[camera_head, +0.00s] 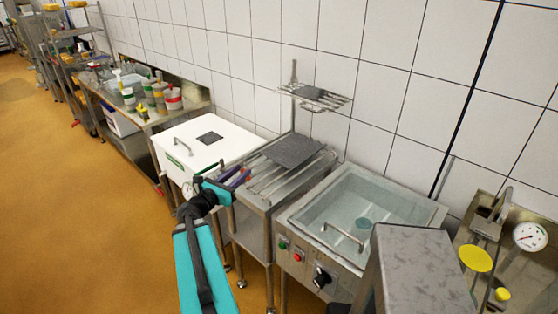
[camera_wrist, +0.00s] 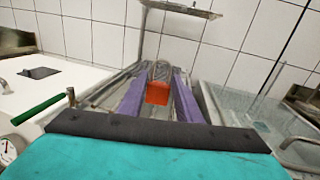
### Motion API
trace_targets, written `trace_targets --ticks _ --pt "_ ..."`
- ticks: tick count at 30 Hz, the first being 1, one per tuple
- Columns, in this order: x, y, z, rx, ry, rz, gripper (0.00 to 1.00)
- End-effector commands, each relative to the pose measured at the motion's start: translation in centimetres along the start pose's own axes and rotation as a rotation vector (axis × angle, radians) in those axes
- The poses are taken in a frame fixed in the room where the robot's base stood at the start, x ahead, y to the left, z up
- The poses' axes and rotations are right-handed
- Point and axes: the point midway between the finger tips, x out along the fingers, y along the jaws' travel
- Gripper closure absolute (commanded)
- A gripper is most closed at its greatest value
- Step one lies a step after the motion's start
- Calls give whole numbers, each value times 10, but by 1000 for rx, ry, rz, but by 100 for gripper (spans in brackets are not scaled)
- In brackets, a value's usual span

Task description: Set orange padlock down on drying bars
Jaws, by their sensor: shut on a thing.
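The orange padlock (camera_wrist: 157,96) is between the two purple fingers of my gripper (camera_wrist: 159,82) in the wrist view, with its shackle pointing away from me. My gripper is shut on it. In the head view my gripper (camera_head: 238,177) is over the left front part of the drying bars (camera_head: 283,186), a steel stand with several parallel bars. The padlock is mostly hidden there by the fingers. I cannot tell whether it touches the bars.
A dark grey mat (camera_head: 291,151) lies on the back of the bars. A white lidded vat (camera_head: 206,141) stands to the left, and a steel water bath (camera_head: 362,212) to the right. A small wall shelf (camera_head: 322,101) hangs above the back.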

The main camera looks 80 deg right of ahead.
Motion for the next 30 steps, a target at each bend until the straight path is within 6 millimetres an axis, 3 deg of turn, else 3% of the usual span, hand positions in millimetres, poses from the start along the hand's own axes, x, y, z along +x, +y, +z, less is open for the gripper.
trace_targets --ticks 8,14,20,30 --pt "-3 3 0 0 -1 5 92" --pt "-23 23 -2 0 -3 39 92" --pt "-64 61 -5 1 -6 107 92" --pt "-150 123 -10 3 -13 235 92"
